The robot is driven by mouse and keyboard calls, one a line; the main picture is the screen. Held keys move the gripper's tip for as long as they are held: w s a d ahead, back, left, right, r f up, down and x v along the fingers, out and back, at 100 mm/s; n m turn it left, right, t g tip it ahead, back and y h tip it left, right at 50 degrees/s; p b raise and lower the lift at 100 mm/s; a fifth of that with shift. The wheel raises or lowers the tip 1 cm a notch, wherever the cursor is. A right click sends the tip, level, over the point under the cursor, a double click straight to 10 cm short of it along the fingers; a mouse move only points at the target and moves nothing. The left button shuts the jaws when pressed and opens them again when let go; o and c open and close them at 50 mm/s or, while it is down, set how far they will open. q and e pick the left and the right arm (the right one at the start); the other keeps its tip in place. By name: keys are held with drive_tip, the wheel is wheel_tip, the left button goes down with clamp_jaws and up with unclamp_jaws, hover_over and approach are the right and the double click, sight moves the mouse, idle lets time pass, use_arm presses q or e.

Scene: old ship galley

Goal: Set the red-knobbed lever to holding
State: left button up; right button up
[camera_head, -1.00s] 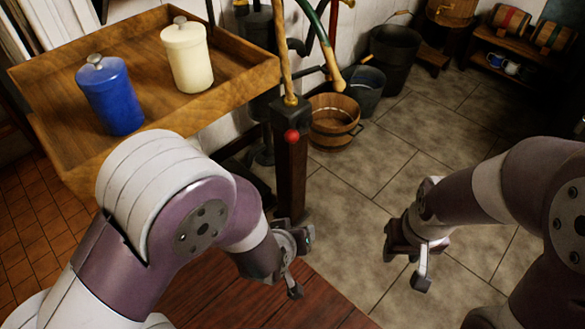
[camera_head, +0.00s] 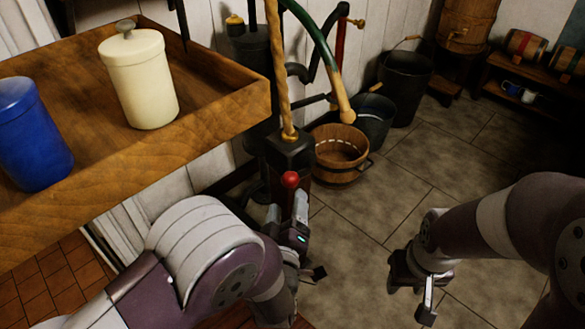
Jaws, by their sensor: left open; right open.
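The red knob of the lever (camera_head: 290,179) shows on the front of a dark post (camera_head: 289,150), just below the post's top. The lever's arm and any markings are too small or hidden to tell. My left gripper (camera_head: 308,250) is open, just below the red knob and in front of the post, and hides the post's lower part. I cannot tell whether it touches the post. My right gripper (camera_head: 412,290) is open and empty over the tiled floor, well to the right of the post.
A wooden tray-topped table (camera_head: 120,170) at the left holds a cream canister (camera_head: 140,82) and a blue canister (camera_head: 30,140). A wooden bucket (camera_head: 340,155) and dark buckets (camera_head: 404,85) stand behind the post. A pump handle (camera_head: 322,50) curves above. The tiled floor (camera_head: 440,170) at right is clear.

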sight(292, 175)
use_arm(q)
drive_tip(key=w+b, duration=0.2)
drive_tip(key=w, duration=0.7)
drive_tip(key=shift+w+f+b, duration=0.1)
drive_tip(key=shift+f+b, duration=0.05)
drive_tip(key=shift+b, duration=0.25)
drive_tip(key=shift+w, duration=0.35)
